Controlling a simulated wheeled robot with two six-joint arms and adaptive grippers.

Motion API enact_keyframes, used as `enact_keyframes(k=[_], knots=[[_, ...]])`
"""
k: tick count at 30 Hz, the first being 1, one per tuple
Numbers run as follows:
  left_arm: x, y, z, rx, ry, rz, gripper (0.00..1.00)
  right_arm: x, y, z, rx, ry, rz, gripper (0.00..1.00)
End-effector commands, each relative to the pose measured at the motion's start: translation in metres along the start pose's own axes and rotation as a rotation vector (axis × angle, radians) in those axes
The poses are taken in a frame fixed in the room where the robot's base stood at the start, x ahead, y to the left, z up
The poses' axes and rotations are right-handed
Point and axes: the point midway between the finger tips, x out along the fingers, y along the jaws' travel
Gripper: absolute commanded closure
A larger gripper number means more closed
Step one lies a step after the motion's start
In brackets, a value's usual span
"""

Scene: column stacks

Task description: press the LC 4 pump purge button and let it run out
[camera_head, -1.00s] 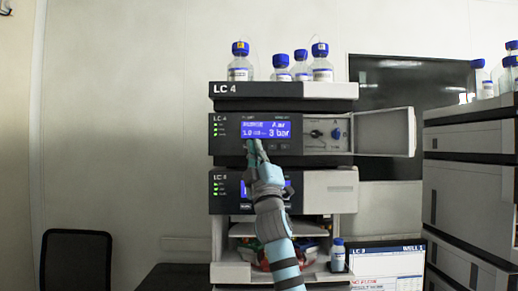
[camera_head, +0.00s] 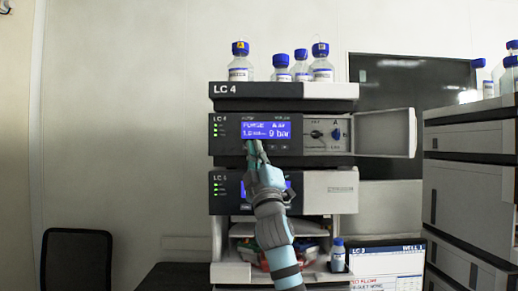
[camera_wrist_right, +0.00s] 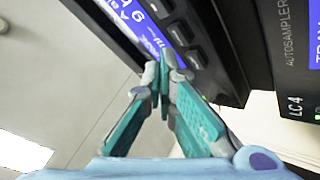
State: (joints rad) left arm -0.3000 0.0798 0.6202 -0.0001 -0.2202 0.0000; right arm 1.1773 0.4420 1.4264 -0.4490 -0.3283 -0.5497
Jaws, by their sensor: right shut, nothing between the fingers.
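The LC 4 pump (camera_head: 226,147) is the module under the top tray of the stack. Its blue display (camera_head: 265,130) reads PURGE, with about 1.0 and 9 bar. A row of dark buttons (camera_head: 284,147) runs below the display; it also shows in the right wrist view (camera_wrist_right: 184,33). My right gripper (camera_head: 252,143) is shut and empty, its fingertips at the left part of this row, below the display. The fingertips (camera_wrist_right: 163,58) hide the button there, and I cannot tell whether they touch it. My left gripper is not in view.
The pump's door (camera_head: 386,133) stands open to the right. Bottles (camera_head: 240,68) stand on top of the stack. The autosampler (camera_head: 330,190) sits below the pump. A monitor (camera_head: 385,265) and another stack (camera_head: 470,195) stand at the right.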

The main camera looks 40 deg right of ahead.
Motion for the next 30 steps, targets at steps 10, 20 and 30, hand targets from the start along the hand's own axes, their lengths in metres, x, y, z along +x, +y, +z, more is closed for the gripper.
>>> enact_keyframes(k=[10, 20, 30], knots=[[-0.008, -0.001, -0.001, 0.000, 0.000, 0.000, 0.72, -0.022, 0.018, -0.018, 0.000, 0.001, 0.002, 1.00], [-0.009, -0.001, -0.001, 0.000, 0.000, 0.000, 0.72, -0.033, 0.024, -0.024, 0.000, 0.000, 0.000, 1.00], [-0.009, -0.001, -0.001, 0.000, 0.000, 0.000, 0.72, -0.033, 0.024, -0.024, 0.000, 0.001, 0.000, 1.00]])
